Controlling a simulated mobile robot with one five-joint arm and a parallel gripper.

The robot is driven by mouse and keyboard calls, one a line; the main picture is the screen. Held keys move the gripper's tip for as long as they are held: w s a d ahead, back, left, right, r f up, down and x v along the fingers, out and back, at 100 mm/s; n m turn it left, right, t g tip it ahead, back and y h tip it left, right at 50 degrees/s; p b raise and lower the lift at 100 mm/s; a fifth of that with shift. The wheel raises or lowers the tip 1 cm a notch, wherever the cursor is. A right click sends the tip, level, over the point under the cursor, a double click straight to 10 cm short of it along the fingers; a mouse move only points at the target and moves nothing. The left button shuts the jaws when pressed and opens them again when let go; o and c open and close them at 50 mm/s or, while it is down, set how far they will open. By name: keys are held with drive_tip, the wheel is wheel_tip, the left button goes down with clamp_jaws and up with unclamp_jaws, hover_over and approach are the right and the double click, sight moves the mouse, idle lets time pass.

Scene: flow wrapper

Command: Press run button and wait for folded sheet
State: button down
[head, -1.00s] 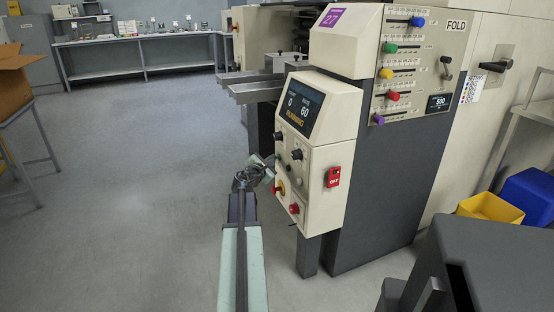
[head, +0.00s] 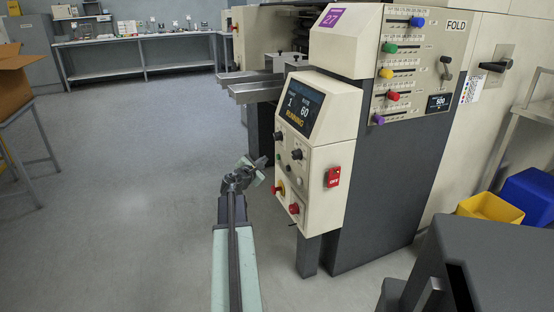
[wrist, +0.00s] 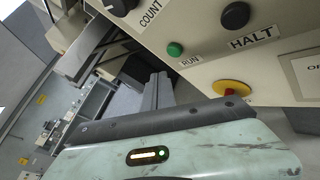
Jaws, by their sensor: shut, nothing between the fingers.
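The green run button (wrist: 175,49) shows in the wrist view on the cream panel, above its RUN label. My gripper (head: 264,161) is shut and empty, in front of the left edge of the control box (head: 322,160). In the wrist view my gripper's fingers (wrist: 158,90) are below and left of the button, apart from it. The display (head: 299,108) reads 1 and 60 with RUNNING in yellow. Grey metal trays (head: 252,92) stick out of the machine at left; I cannot make out a folded sheet on them.
A black knob (wrist: 235,15) sits by the HALT label, and a red-on-yellow stop button (wrist: 231,88) is below. A red switch (head: 333,177) is on the box's side. A yellow bin (head: 490,208) and blue bin (head: 530,195) stand at right.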

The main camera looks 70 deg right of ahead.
drive_tip(key=shift+w+a, duration=0.95)
drive_tip(key=shift+w, duration=0.15)
drive_tip(key=shift+w, duration=0.15)
